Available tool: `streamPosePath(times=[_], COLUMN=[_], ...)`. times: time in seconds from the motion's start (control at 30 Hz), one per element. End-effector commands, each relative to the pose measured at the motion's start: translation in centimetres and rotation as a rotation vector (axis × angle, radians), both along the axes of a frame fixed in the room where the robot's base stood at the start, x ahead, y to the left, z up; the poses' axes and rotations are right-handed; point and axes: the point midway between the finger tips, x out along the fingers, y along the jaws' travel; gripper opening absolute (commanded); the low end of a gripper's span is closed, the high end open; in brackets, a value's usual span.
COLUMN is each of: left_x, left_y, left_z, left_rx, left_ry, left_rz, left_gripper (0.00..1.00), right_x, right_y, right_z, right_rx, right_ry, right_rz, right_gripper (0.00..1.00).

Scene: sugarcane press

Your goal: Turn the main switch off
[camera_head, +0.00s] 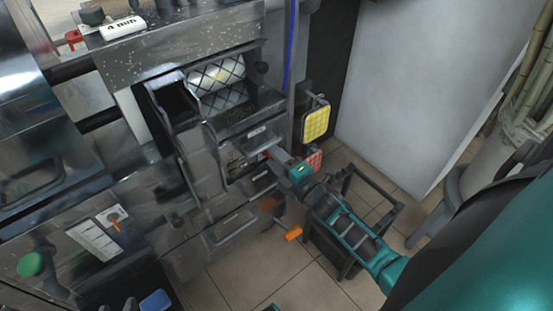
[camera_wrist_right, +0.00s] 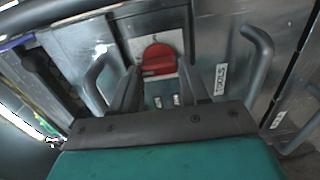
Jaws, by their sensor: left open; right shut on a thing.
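The main switch is a red rotary knob (camera_wrist_right: 157,60) on a pale plate in the right wrist view. My right gripper (camera_wrist_right: 160,76) has one finger on each side of the knob and is shut on it. In the head view my right gripper (camera_head: 275,156) reaches the front of the metal machine from the right, and the knob is hidden there. The exact angle of the knob is hard to read.
Grey bar handles (camera_wrist_right: 262,75) flank the knob. A yellow pad (camera_head: 316,122) and a red pad (camera_head: 314,161) are beside my right gripper. A dark metal frame (camera_head: 395,213) stands under my right arm.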

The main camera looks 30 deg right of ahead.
Motion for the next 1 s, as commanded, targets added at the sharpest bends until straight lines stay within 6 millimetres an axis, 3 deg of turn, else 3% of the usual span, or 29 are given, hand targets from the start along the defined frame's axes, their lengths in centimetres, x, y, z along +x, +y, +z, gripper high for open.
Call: streamPosePath(times=[0.53, 0.57, 0.8, 1.0], left_x=[0.07, 0.07, 0.06, 0.03], left_y=[-0.2, -0.2, -0.16, -0.04], left_z=[0.01, 0.01, 0.0, -0.05], left_rx=[-0.009, -0.009, -0.007, -0.002], left_ry=[-0.001, -0.001, 0.0, -0.001], left_rz=[0.006, 0.006, 0.004, 0.001], left_gripper=[0.43, 0.43, 0.43, 0.43], right_x=[-0.05, -0.05, -0.03, -0.01], right_y=[0.0, 0.0, -0.01, -0.01], right_z=[-0.08, -0.08, -0.05, -0.02], right_rx=[-0.029, -0.029, -0.027, -0.026], right_ry=[0.0, 0.0, -0.001, -0.001], right_rz=[0.0, 0.0, 0.0, 0.0], right_gripper=[0.14, 0.46, 0.69, 0.7])
